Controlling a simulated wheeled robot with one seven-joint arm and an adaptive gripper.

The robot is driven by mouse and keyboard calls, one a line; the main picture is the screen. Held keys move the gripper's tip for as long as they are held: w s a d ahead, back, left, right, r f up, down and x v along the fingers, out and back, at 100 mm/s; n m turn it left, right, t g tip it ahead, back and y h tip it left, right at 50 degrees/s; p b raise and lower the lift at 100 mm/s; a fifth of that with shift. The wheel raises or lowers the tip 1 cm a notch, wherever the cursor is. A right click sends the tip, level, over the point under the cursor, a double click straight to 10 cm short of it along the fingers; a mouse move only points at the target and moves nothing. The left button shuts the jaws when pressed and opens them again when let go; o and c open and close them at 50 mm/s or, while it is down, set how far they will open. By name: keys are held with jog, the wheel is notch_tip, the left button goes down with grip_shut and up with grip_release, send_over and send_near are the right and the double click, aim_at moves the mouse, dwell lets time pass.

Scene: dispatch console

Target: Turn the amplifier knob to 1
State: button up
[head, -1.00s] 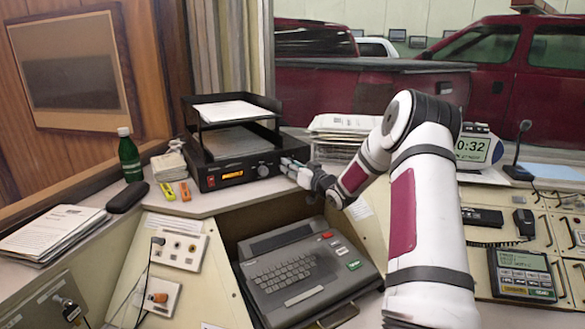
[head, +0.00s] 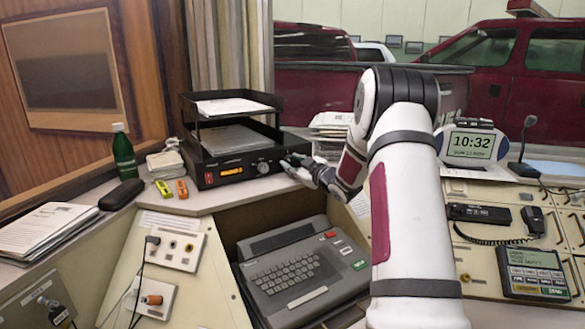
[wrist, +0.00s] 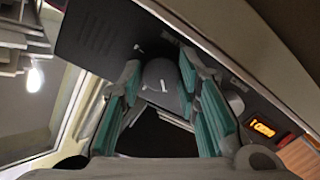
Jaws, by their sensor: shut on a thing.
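The amplifier (head: 232,173) is a black box on the desk under a paper tray, with a lit orange display and a red switch on its front. In the head view my gripper (head: 291,165) is at the right end of that front. In the wrist view its teal-padded fingers (wrist: 162,88) stand on both sides of a dark grey round knob (wrist: 158,74) and are shut on it. The knob has a pale line on its face; small white marks show on the panel near it. In the head view the gripper hides this knob. A smaller knob (head: 263,168) is left of it.
A typewriter-like keyboard unit (head: 290,270) sits below the gripper in the console. A clock (head: 470,145) and a desk microphone (head: 524,150) stand to the right.

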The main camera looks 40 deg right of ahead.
jog(key=shift+n+b, duration=0.3)
jog(key=shift+n, duration=0.2)
jog(key=o, duration=1.2)
jog(key=shift+c, duration=0.2)
jog(key=s+a, duration=0.1)
jog(key=s, duration=1.1)
jog(key=shift+r, duration=0.3)
